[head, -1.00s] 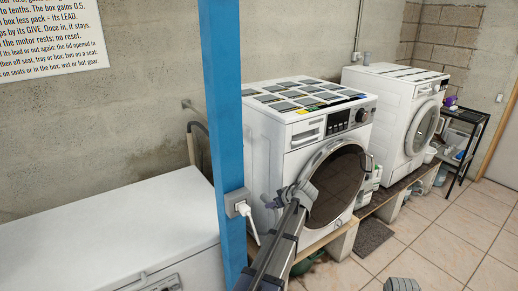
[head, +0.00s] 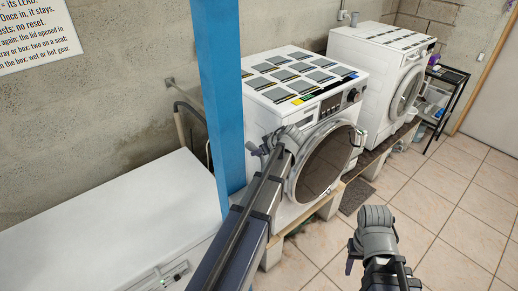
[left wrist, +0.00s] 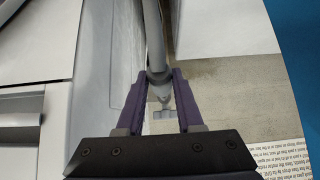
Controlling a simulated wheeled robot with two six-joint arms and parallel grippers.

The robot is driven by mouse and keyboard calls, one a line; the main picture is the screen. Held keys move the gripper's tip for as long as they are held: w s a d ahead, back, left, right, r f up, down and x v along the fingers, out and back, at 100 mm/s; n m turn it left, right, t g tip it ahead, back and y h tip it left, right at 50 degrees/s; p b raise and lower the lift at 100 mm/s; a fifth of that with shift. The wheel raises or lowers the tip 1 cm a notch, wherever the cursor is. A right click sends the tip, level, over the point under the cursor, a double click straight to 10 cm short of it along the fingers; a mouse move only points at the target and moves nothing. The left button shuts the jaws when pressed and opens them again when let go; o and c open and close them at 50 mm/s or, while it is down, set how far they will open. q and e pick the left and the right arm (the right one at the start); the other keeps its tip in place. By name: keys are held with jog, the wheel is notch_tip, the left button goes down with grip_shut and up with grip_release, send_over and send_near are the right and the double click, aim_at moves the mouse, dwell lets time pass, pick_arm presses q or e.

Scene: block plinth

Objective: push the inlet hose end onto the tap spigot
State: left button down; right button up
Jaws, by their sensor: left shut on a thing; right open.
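My left gripper (head: 264,146) is in front of the near washing machine's (head: 262,118) upper left front, seen in the head view. In the left wrist view its purple jaws (left wrist: 160,100) are shut on a grey tube, which looks like the inlet hose end (left wrist: 156,62). Whether hose and tap touch is unclear. A small pipe fitting (head: 171,82) juts from the wall in the head view, left of the blue post. My right gripper (head: 352,254) is open and empty at lower right.
A blue post (head: 214,90) stands between the white chest (head: 110,220) and the near machine. A second machine (head: 372,72) and a black rack (head: 446,95) stand right.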

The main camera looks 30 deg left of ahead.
aim_at(253, 146)
pick_arm(q)
jog(key=shift+w+a, duration=0.3)
jog(key=shift+a, duration=0.45)
jog(key=shift+w+a, duration=0.35)
jog(key=shift+a, duration=0.45)
jog(key=shift+w+a, duration=0.3)
jog(key=shift+a, duration=0.5)
jog(key=shift+w+a, duration=0.25)
jog(key=shift+a, duration=0.4)
jog(key=shift+w+a, duration=0.3)
jog(key=shift+a, duration=0.35)
jog(key=shift+w+a, duration=0.25)
jog(key=shift+a, duration=0.4)
grip_release()
jog(key=shift+d, duration=0.1)
jog(key=shift+s+d, duration=0.35)
jog(key=shift+d, duration=0.4)
jog(key=shift+s+d, duration=0.3)
jog(key=shift+d, duration=0.5)
jog(key=shift+s+d, duration=0.35)
jog(key=shift+d, duration=0.4)
